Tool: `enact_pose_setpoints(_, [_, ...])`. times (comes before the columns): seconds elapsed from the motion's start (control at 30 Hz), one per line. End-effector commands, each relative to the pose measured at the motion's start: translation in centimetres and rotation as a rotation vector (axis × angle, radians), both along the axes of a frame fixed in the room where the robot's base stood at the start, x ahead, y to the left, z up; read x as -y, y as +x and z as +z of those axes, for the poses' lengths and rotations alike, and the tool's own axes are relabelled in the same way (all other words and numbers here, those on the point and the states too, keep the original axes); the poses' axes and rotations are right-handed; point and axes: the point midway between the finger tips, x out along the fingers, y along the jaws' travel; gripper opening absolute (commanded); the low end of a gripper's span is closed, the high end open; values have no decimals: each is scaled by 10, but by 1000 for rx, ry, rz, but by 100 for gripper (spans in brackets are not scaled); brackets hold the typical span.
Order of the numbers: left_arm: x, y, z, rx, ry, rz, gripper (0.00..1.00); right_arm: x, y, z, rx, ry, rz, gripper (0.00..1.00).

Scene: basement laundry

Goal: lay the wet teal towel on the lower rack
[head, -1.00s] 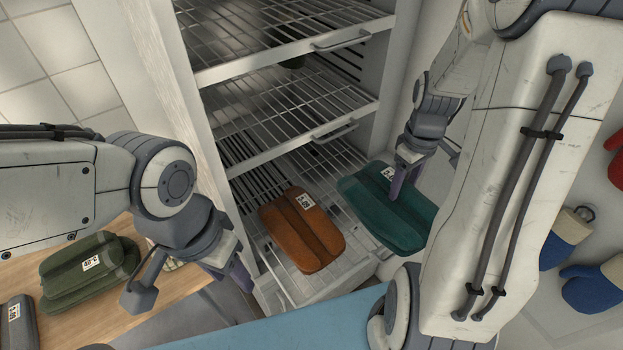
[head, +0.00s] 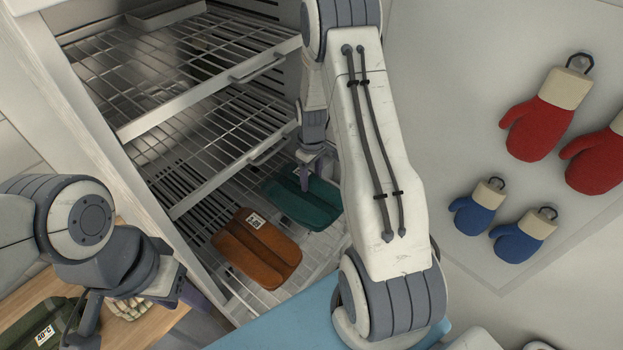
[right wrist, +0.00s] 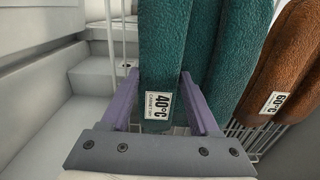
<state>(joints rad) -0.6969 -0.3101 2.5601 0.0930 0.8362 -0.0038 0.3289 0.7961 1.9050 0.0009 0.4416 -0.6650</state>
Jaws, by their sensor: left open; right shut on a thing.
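The folded teal towel (head: 304,201) is at the lowest wire rack (head: 240,290), on its right side. My right gripper (head: 313,168) is shut on its far edge. In the right wrist view the purple fingers (right wrist: 170,105) stand on both sides of the teal towel (right wrist: 165,50), whose tag reads 40°C. I cannot tell whether the towel rests on the rack or hangs just above it. A folded orange-brown towel (head: 258,250) lies on the same rack to its left; it also shows in the right wrist view (right wrist: 292,70). My left gripper (head: 140,318) is open and empty, left of the rack.
Two higher wire racks (head: 205,130) with handles sit above in the white cabinet. A dark green towel (head: 45,328) lies on the wooden surface (head: 150,325) at left. Red mitts (head: 540,128) and blue mitts (head: 520,242) hang on the right wall.

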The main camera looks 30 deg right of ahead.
Motion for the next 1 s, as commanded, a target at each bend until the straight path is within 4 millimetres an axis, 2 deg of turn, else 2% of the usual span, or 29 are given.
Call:
enact_pose_setpoints(0.03, [0,0,8,0,0,-1,50,0,-1,-5,-5,2,0,0])
enact_pose_setpoints(0.2, [0,0,12,0,0,-2,50,0,0,-20,0,0,0,0])
enact_pose_setpoints(0.57, [0,0,7,0,0,-1,50,0,0,-26,1,-1,0,0])
enact_pose_setpoints(0.6, [0,0,8,0,0,-1,50,0,0,-25,1,-1,0,73])
enact_pose_setpoints(0.63, [0,0,9,0,0,-1,50,0,0,-24,1,-1,0,85])
enact_pose_setpoints(0.67, [0,0,9,0,0,-1,50,0,0,-24,1,-1,0,92])
enact_pose_setpoints(1.0, [0,0,11,0,0,-1,50,0,0,-22,1,-1,0,92])
